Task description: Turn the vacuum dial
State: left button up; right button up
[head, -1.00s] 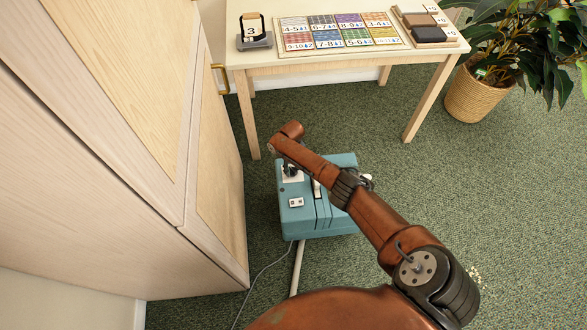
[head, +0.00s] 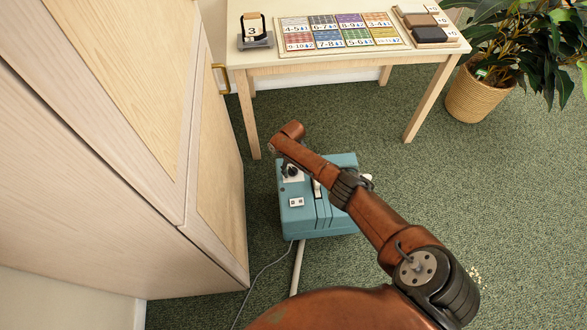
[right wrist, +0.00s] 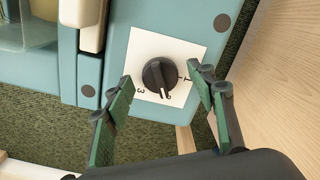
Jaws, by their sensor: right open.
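The vacuum (head: 325,215) is a blue-green box on the carpet, seen in the head view under my right arm. Its black dial (right wrist: 159,75) sits on a white square plate (right wrist: 185,50) with number marks, clear in the right wrist view; it also shows small in the head view (head: 290,169). My right gripper (right wrist: 160,85) is open, with one green-padded finger to each side of the dial. I see no finger touching the dial. In the head view the gripper is mostly hidden by my arm near the dial. My left gripper is not in view.
A wooden cabinet (head: 215,170) stands close at the left. A small table (head: 340,68) with cards stands behind the vacuum, and a potted plant (head: 478,92) is at the back right. A pale hose (head: 298,268) and a thin cord (head: 262,275) run forward.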

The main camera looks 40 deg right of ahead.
aim_at(293, 169)
notch_tip(293, 169, up, 12)
dwell(0.6)
dwell(0.5)
